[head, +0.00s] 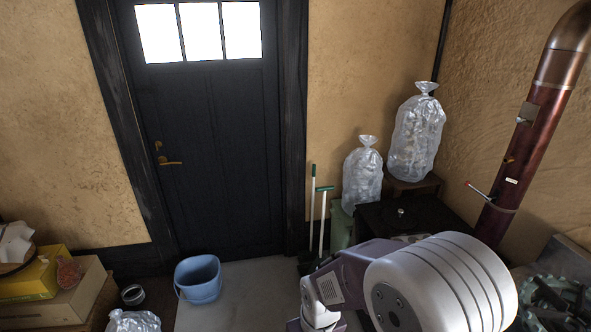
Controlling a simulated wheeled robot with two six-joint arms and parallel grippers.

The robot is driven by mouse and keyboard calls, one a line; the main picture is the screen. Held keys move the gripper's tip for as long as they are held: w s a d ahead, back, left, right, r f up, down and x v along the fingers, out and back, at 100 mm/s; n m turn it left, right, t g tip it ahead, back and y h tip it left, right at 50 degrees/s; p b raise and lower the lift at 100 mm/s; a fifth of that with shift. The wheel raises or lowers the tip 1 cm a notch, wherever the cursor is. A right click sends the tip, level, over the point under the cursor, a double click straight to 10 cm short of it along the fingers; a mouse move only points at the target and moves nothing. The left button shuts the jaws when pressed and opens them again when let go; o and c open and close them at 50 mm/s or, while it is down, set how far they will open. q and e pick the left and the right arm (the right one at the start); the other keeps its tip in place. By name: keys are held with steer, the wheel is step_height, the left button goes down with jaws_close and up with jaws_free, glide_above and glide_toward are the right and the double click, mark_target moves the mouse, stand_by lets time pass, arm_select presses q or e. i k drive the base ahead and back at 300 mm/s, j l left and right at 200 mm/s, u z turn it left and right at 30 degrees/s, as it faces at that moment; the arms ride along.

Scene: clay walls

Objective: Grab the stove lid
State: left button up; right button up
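A black stove top (425,217) sits in the right part of the head view, beside the stovepipe. A small silver knob (401,211) stands on the dark surface, which looks like the stove lid; the lid's outline is hard to tell from the stove. My own arm, white and purple, covers the front of the stove. No gripper fingers of either arm can be made out.
A dark red stovepipe (525,140) with a thin handle rises at the right. Clear bags (417,138) and (362,178) stand behind the stove. A broom (322,220) leans near the black door (215,150). A blue bucket (198,279) stands on the floor; boxes (52,300) are at left.

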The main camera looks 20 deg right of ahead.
mark_target(397, 217)
steer(key=i+z, duration=0.2)
steer(key=i, duration=0.25)
steer(key=i+j+z, duration=0.15)
steer(key=i, duration=0.3)
steer(key=i+j+z, duration=0.2)
steer(key=i, duration=0.2)
steer(key=i+j+z, duration=0.15)
steer(key=i, duration=0.3)
steer(key=i+l+z, duration=0.1)
steer(key=z, duration=0.35)
steer(key=i+z, duration=0.55)
steer(key=z, duration=0.35)
steer(key=i+j+z, duration=0.1)
steer(key=z, duration=0.3)
steer(key=i+j+z, duration=0.25)
steer(key=z, duration=0.2)
steer(key=i, duration=0.5)
steer(key=z, duration=0.05)
